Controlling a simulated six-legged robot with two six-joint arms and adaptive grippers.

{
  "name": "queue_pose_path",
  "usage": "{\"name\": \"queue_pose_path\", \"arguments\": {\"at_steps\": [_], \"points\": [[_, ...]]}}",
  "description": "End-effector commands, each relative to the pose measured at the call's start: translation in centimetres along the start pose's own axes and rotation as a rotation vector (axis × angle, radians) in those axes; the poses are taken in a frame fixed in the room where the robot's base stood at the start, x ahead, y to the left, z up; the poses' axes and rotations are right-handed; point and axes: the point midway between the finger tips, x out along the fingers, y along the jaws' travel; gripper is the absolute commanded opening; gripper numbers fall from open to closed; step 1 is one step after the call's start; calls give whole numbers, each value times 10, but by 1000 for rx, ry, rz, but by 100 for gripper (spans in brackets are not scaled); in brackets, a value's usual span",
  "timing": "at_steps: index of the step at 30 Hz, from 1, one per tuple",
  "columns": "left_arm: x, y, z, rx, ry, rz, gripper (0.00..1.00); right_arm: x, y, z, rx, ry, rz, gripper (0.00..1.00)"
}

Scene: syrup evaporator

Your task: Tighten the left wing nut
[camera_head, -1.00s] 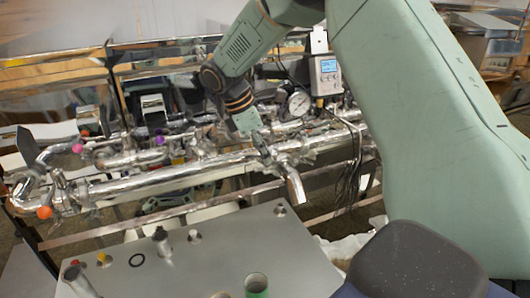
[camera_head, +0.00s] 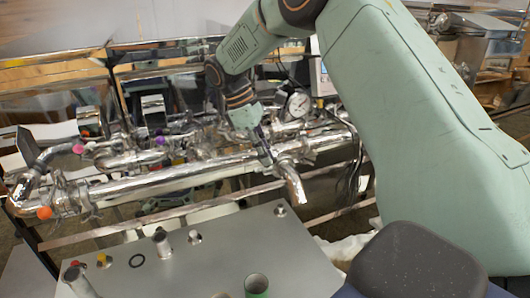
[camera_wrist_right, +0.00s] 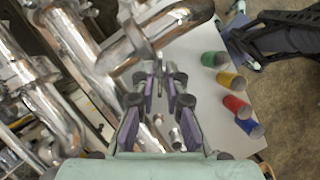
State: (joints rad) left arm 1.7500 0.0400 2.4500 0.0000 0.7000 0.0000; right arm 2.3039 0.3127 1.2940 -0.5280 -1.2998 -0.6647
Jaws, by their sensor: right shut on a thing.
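The left wing nut (camera_wrist_right: 158,70) seems to be the thin metal piece between my right fingertips in the right wrist view; it is small and mostly hidden by the fingers. My right gripper (camera_wrist_right: 160,78) is shut on it, beside a shiny pipe fitting (camera_wrist_right: 165,38). In the head view my right gripper (camera_head: 266,150) reaches down to the pipe close to its bent spout (camera_head: 292,182). The nut is too small to make out there. My left gripper is in neither view.
A pressure gauge (camera_head: 299,104) stands just behind my right gripper. Shiny pipes with coloured knobs run left. In front, a grey table (camera_head: 215,255) carries metal posts and a green cup (camera_head: 256,286). The wrist view shows several coloured cups, including a red one (camera_wrist_right: 236,106).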

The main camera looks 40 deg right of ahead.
Motion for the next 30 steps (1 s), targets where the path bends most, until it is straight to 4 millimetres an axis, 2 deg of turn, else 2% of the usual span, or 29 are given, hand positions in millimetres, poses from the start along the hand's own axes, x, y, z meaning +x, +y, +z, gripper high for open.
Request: {"name": "queue_pose_path", "arguments": {"at_steps": [4,5,12,23,26,30], "points": [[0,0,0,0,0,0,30,-1,1,0,0,2,3,0],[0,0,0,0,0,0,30,-1,1,0,0,2,3,14],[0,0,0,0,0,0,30,0,0,0,-1,0,2,34],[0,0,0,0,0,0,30,-4,0,0,-1,1,2,34],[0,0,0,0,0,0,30,-15,0,0,-1,0,4,34],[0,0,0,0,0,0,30,-43,1,-1,0,2,6,34]]}}
